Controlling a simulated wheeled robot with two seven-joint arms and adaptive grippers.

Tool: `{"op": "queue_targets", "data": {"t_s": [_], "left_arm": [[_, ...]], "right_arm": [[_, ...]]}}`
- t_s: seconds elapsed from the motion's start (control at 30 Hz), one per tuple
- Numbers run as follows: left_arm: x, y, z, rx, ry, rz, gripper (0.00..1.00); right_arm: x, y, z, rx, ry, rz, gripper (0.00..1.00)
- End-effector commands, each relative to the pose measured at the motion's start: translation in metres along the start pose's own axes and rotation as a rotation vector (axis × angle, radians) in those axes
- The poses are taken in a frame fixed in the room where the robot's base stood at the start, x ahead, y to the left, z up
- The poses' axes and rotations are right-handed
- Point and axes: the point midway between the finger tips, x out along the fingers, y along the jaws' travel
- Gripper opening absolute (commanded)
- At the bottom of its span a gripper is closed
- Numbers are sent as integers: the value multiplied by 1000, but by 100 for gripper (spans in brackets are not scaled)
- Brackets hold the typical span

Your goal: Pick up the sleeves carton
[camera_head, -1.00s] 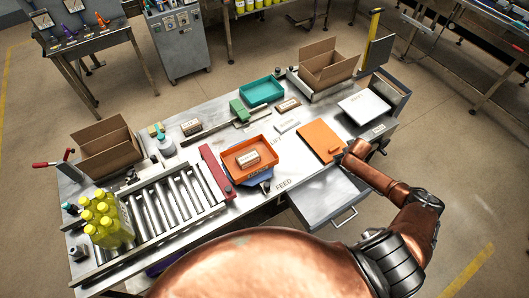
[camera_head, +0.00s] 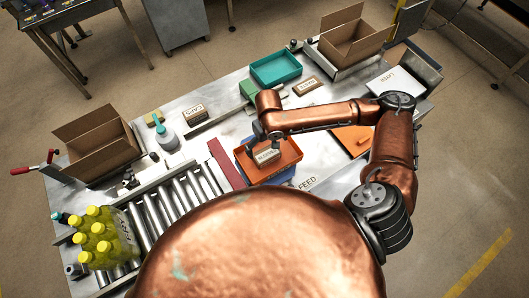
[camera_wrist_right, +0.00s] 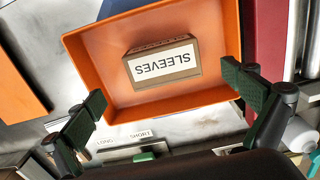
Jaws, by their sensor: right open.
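The sleeves carton (camera_head: 266,155) is a small brown box with a white label, lying in the orange tray (camera_head: 291,160). In the right wrist view the label on the carton (camera_wrist_right: 161,64) reads SLEEVES, upside down. My left gripper is not in view.
A red bar (camera_head: 227,163) and a roller conveyor (camera_head: 172,208) are left of the tray. A teal tray (camera_head: 276,69) stands behind it. An orange panel (camera_head: 352,138) lies to the right, partly behind my arm. Yellow bottles (camera_head: 104,238) stand at the left.

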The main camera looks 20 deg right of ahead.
Motion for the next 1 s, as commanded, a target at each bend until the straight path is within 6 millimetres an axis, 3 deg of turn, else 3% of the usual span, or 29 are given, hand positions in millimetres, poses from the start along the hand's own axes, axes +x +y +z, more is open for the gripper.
{"op": "queue_targets", "data": {"t_s": [0.1,0.2,0.5,0.77,1.0], "left_arm": [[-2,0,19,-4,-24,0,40],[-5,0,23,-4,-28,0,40],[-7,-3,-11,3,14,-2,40],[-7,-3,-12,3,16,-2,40],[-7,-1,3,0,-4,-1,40]], "right_arm": [[13,0,-1,1,-3,-1,100],[24,-2,0,1,-2,-1,100],[62,-4,0,3,0,-1,100],[65,-4,0,2,2,-2,100],[65,-4,0,3,2,-2,84]]}}
